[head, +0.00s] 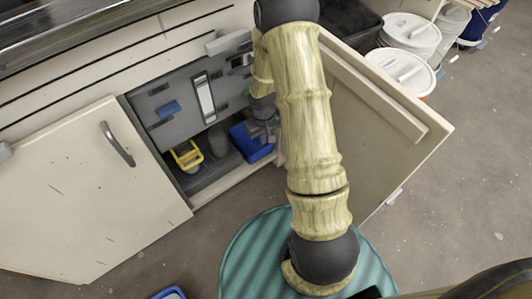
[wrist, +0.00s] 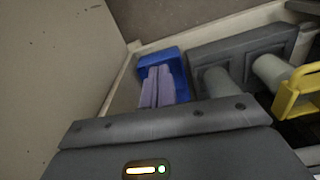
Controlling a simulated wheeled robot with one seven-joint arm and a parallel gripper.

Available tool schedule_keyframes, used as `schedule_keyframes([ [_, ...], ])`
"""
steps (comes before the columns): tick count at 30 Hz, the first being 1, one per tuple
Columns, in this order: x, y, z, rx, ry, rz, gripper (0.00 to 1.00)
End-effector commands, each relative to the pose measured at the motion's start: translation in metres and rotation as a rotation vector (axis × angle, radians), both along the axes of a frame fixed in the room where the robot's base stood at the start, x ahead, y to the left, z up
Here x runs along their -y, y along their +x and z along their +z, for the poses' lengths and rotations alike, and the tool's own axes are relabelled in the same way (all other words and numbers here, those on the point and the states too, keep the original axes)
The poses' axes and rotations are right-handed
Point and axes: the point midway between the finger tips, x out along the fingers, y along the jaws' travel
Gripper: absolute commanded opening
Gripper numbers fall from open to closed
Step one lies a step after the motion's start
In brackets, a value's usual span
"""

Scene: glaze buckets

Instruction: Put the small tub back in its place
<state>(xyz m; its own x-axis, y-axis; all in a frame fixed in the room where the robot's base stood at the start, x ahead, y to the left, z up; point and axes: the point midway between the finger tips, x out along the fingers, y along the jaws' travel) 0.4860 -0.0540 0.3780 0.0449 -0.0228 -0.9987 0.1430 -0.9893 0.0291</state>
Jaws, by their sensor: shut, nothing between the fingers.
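A small blue tub (head: 252,145) sits inside the open cabinet, at the right of its floor. Another blue container (head: 170,293) is cut off at the bottom edge of the head view.
A yellow caddy (head: 187,155) and a grey cylinder (head: 218,141) stand left of the tub. The left cabinet door (head: 75,190) and right door (head: 365,130) stand open. White lidded buckets (head: 402,70) are at upper right. A teal round surface (head: 245,262) is below my arm.

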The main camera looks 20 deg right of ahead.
Motion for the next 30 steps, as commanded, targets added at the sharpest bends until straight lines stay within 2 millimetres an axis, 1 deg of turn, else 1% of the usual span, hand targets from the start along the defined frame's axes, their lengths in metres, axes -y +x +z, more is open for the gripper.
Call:
schedule_keyframes([
  [1,-0.003,-0.003,0.030,0.015,-0.004,-0.006,0.00],
  [2,-0.005,-0.005,0.041,0.019,-0.006,-0.010,0.00],
  [3,-0.007,-0.009,0.057,0.028,-0.008,-0.014,0.00],
  [5,-0.010,-0.015,0.081,0.039,-0.009,-0.025,0.00],
  [6,-0.012,-0.019,0.096,0.048,-0.011,-0.030,0.00],
  [8,-0.016,-0.027,0.119,0.060,-0.011,-0.039,0.00],
  [9,-0.019,-0.032,0.134,0.069,-0.011,-0.045,0.00],
  [11,-0.022,-0.041,0.156,0.082,-0.009,-0.056,0.00],
  [12,-0.025,-0.047,0.170,0.091,-0.008,-0.061,0.00],
  [18,-0.038,-0.081,0.235,0.133,0.005,-0.092,0.00],
  [21,-0.044,-0.101,0.263,0.154,0.016,-0.108,0.00],
  [24,-0.048,-0.119,0.285,0.172,0.027,-0.123,0.00],
  [27,-0.052,-0.132,0.298,0.184,0.037,-0.134,0.00],
  [30,-0.053,-0.138,0.303,0.187,0.042,-0.139,0.00],
])
